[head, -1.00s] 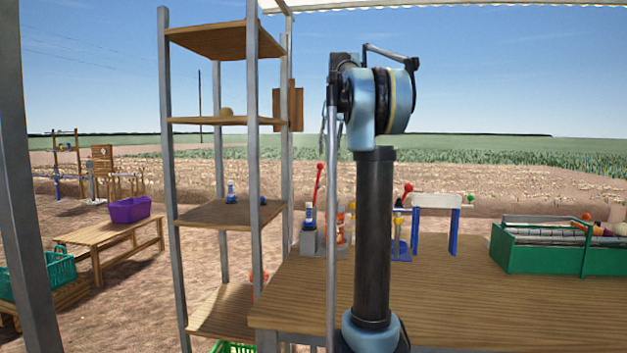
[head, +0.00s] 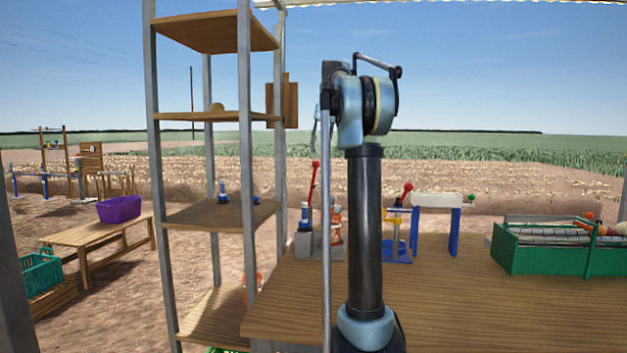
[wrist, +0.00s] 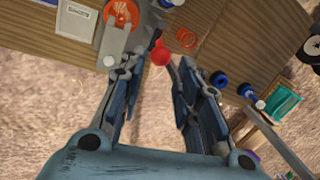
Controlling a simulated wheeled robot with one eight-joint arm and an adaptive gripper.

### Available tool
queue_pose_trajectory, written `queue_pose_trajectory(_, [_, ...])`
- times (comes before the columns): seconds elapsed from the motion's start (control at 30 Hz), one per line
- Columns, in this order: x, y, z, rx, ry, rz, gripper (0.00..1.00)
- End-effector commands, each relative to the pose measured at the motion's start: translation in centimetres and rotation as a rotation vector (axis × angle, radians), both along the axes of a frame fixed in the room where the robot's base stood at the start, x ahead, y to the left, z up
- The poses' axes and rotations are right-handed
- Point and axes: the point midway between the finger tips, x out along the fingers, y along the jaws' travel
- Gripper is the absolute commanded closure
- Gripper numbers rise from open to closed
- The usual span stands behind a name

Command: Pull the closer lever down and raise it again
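A lever with a red knob (head: 315,165) stands upright on a grey base (head: 303,245) at the table's left end. A second lever with a red knob (head: 407,188) leans to the right above a blue base (head: 397,251), beyond my arm. In the wrist view a red knob (wrist: 160,55) shows just beyond the gap between my fingertips, apparently that of the left lever. My gripper (wrist: 154,68) is open with nothing between its fingers. In the head view it is mostly hidden beside my arm, above the left lever.
The wooden table (head: 470,300) carries a green machine with rollers (head: 545,250) at right. A shelf rack (head: 245,170) stands close on the left. A purple crate (head: 119,209) sits on a bench behind. The table's front right is clear.

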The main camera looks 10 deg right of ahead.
Motion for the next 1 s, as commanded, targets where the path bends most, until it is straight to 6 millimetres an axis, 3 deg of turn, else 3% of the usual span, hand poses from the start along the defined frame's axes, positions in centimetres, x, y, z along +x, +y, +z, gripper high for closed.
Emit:
queue_pose_trajectory(0.6, [0.1, 1.9, -9.6, 0.000, 0.000, 0.001, 0.69])
queue_pose_trajectory(0.8, [0.2, 2.2, -11.2, 0.000, 0.000, 0.001, 0.69])
queue_pose_trajectory(1.0, [0.2, 2.3, -11.6, 0.000, 0.000, 0.001, 0.69])
